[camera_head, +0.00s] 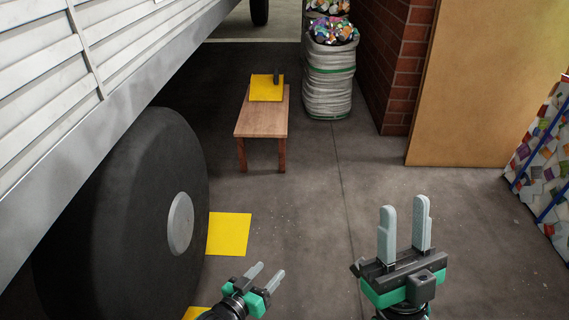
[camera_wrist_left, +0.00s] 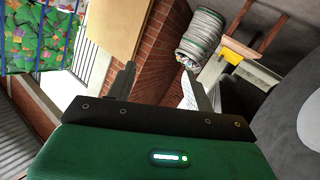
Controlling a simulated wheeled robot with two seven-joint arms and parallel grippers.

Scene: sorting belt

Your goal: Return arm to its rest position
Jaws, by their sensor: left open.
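My left gripper (camera_head: 267,277) is low in the head view, over the floor to the right of the big tyre. Its two grey fingers are apart with nothing between them. In the left wrist view its open fingers (camera_wrist_left: 160,82) stand clear of any object. My right gripper (camera_head: 405,228) is further right in the head view. Its fingers point up, with a gap between them and nothing held. Both arms reach in from the bottom edge, and most of each arm is out of view.
A large black tyre (camera_head: 120,230) and a white slatted vehicle side (camera_head: 80,70) fill the left. A wooden bench (camera_head: 263,120) bears a yellow sheet (camera_head: 262,90). A white sack (camera_head: 328,80) stands by a brick wall (camera_head: 398,70).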

